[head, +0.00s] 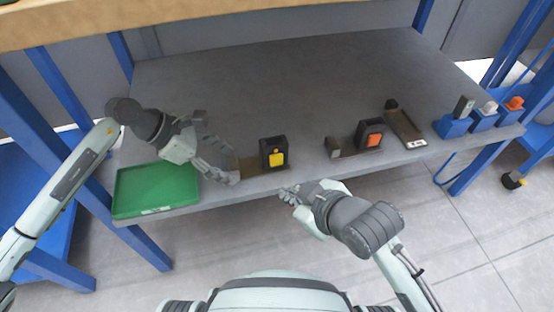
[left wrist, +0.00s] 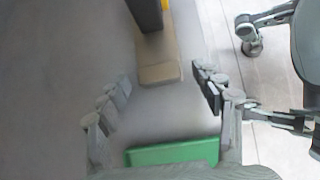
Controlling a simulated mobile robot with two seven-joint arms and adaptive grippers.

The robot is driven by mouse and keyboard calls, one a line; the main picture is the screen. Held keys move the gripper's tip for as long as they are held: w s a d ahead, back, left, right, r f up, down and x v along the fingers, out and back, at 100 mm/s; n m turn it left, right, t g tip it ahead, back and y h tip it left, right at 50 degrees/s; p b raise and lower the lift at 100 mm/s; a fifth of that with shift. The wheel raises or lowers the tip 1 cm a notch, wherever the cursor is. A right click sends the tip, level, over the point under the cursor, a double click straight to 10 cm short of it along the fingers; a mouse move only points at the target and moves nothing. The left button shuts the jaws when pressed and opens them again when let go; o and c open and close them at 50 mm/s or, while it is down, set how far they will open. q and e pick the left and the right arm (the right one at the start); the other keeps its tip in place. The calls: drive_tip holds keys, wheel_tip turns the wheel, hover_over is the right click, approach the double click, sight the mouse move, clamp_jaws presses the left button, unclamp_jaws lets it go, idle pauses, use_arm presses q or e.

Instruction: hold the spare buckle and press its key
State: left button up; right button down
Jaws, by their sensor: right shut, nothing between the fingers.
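A black buckle with a yellow key (head: 277,158) stands upright on a tan base (head: 255,168) near the table's front edge. A second black buckle with an orange key (head: 370,134) stands further right; no label tells me which is the spare. My left gripper (head: 236,178) is at the left end of the yellow-keyed buckle's base. In the left wrist view my left gripper (left wrist: 163,85) is open and empty, with the base end (left wrist: 160,72) ahead between its fingers and the buckle (left wrist: 146,14) cut by the top edge. My right gripper (head: 286,194) is shut and empty just off the front edge, below the yellow-keyed buckle.
A green tray (head: 130,206) lies at the table's front left; its edge shows in the left wrist view (left wrist: 172,152). A dark tray (head: 404,126) and blue holders (head: 483,121) with grey, white and orange pieces are at the right. The grey tabletop (head: 270,90) behind is clear.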

use_arm(q)
drive_tip(key=v, duration=0.6)
drive_tip(key=shift+a+r, duration=0.1)
drive_tip(key=shift+a, duration=0.05)
drive_tip(key=s+d+b, duration=0.2)
drive_tip(key=s+d, duration=0.1)
drive_tip(key=s, duration=1)
drive_tip(key=shift+s+r, duration=0.35)
drive_tip(key=shift+r, duration=0.15)
drive_tip(key=shift+d, duration=0.15)
